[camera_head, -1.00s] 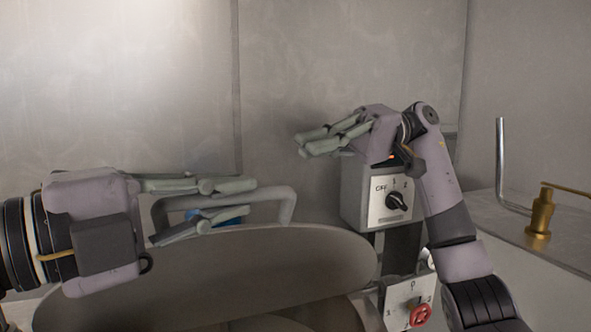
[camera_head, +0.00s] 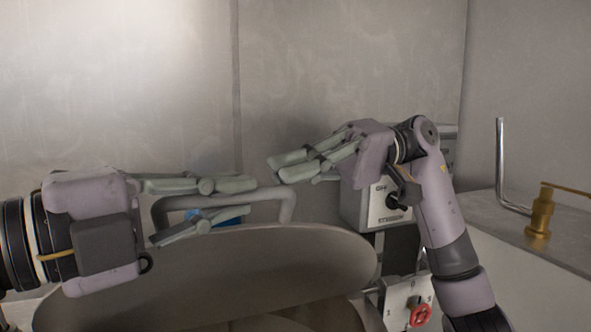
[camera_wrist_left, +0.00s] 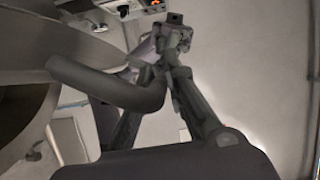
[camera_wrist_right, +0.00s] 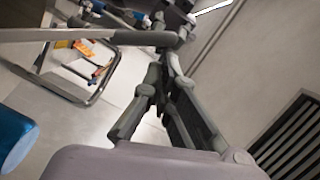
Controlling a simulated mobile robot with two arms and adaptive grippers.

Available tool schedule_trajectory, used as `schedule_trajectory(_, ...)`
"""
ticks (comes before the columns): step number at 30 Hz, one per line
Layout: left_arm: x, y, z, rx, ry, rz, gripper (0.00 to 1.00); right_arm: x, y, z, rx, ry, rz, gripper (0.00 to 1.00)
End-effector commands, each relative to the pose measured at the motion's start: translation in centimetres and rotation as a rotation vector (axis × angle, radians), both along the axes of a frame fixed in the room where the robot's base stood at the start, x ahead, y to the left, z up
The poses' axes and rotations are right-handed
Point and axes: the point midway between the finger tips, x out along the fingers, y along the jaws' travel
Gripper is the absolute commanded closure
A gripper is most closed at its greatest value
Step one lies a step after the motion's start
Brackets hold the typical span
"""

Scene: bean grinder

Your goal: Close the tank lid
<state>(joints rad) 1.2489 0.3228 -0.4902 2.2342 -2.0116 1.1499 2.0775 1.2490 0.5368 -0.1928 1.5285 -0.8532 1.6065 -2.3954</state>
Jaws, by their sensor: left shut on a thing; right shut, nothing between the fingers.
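The tank lid (camera_head: 220,275) is a large grey-brown disc, tilted up on its edge in the head view, with a grey bar handle (camera_head: 288,207) along its top. My left gripper (camera_head: 248,198) comes in from the left and is shut on the handle. The handle also shows at the fingers in the left wrist view (camera_wrist_left: 105,85). My right gripper (camera_head: 278,168) is shut and empty, with its fingertips just above the handle's right end. I cannot tell whether they touch it. The tank's opening is mostly hidden behind the lid.
A control box (camera_head: 386,208) with a dial stands behind my right arm, which partly covers it. A lower panel has a red knob (camera_head: 421,316). A brass fitting (camera_head: 541,213) and a bent metal pipe (camera_head: 501,160) stand at the right. Metal walls close off the back.

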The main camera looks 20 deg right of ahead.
Motion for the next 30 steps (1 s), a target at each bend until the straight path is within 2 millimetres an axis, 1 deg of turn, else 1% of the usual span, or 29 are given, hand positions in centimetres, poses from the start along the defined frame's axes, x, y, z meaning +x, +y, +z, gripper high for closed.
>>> schedule_trajectory(3,0.0,0.1,0.1,-0.001,-0.002,0.002,1.00,-0.3,0.0,-0.2,-0.001,-0.011,0.001,1.00)
schedule_trajectory(9,0.2,0.1,0.2,-0.004,-0.002,0.004,1.00,-2.0,0.1,-1.0,-0.005,-0.061,0.006,1.00)
schedule_trajectory(16,0.3,0.2,0.4,-0.010,-0.003,0.008,1.00,-2.1,0.2,-1.1,-0.007,-0.062,0.014,1.00)
schedule_trajectory(17,0.3,0.2,0.4,-0.011,-0.004,0.008,0.87,-2.1,0.2,-1.1,-0.007,-0.062,0.014,1.00)
schedule_trajectory(18,0.3,0.2,0.5,-0.011,-0.004,0.009,0.84,-2.2,0.2,-1.1,-0.007,-0.062,0.014,1.00)
schedule_trajectory(25,0.3,0.2,0.4,-0.009,-0.005,0.008,0.69,-2.1,0.1,-1.1,-0.007,-0.063,0.011,1.00)
schedule_trajectory(30,0.2,0.2,0.3,-0.007,-0.004,0.007,0.68,-2.0,0.1,-1.1,-0.005,-0.062,0.009,1.00)
